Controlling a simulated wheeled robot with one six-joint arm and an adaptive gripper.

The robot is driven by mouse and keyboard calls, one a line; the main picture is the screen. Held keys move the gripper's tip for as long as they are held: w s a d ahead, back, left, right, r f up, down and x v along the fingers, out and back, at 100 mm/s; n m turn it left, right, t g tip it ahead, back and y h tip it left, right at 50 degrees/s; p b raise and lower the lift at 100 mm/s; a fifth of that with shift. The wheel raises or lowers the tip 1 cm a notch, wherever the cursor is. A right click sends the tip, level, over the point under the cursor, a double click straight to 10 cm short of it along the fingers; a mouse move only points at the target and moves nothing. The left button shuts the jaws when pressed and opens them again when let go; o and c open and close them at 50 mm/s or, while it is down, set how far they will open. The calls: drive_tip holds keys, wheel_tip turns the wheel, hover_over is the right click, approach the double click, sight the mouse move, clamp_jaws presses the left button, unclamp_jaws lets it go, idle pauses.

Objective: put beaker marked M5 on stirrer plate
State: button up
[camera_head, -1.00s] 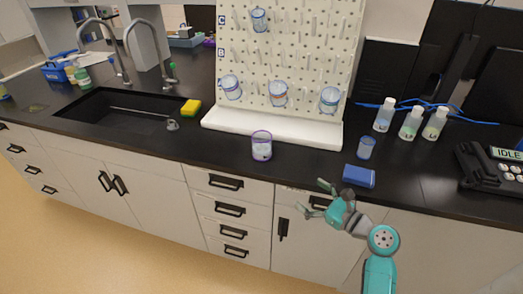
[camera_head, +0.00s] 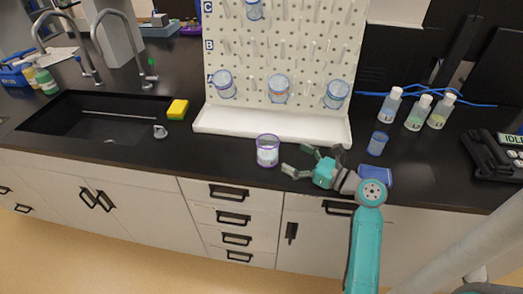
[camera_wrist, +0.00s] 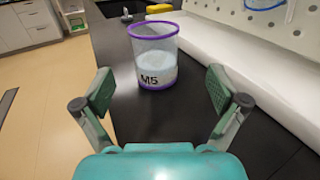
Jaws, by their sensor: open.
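The beaker marked M5 (camera_head: 267,151) stands upright on the black counter in front of the pegboard's white base. It has a purple rim and cloudy pale contents. In the wrist view the beaker (camera_wrist: 154,58) faces me with its M5 label readable, ahead of and between my open fingers. My gripper (camera_head: 297,160) is open and empty, just right of the beaker in the head view, and its fingers also show in the wrist view (camera_wrist: 160,98). The fingers do not touch the beaker. I cannot make out a stirrer plate in either view.
A pegboard (camera_head: 290,50) holds several beakers, above its white base (camera_head: 270,124). A blue box (camera_head: 378,177) lies behind my wrist, with a small blue beaker (camera_head: 377,144) and bottles (camera_head: 415,112) beyond. A sponge (camera_head: 177,110) and sink (camera_head: 90,120) are left. Counter left of the beaker is clear.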

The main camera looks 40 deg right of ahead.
approach(260, 140)
drive_tip(key=w, duration=0.2)
drive_tip(key=shift+w+a+f, duration=0.1)
drive_tip(key=shift+w+f, duration=0.2)
drive_tip(key=shift+f, duration=0.05)
drive_tip(key=x, duration=0.4)
drive_tip(key=shift+s+a+r, duration=0.1)
drive_tip(key=shift+a+r, duration=0.1)
drive_tip(key=shift+a, duration=0.15)
drive_tip(key=shift+w, duration=0.65)
drive_tip(key=shift+c, duration=0.2)
drive_tip(key=shift+a, duration=0.1)
drive_tip(key=c, duration=1.4)
drive_tip(key=shift+r, duration=0.2)
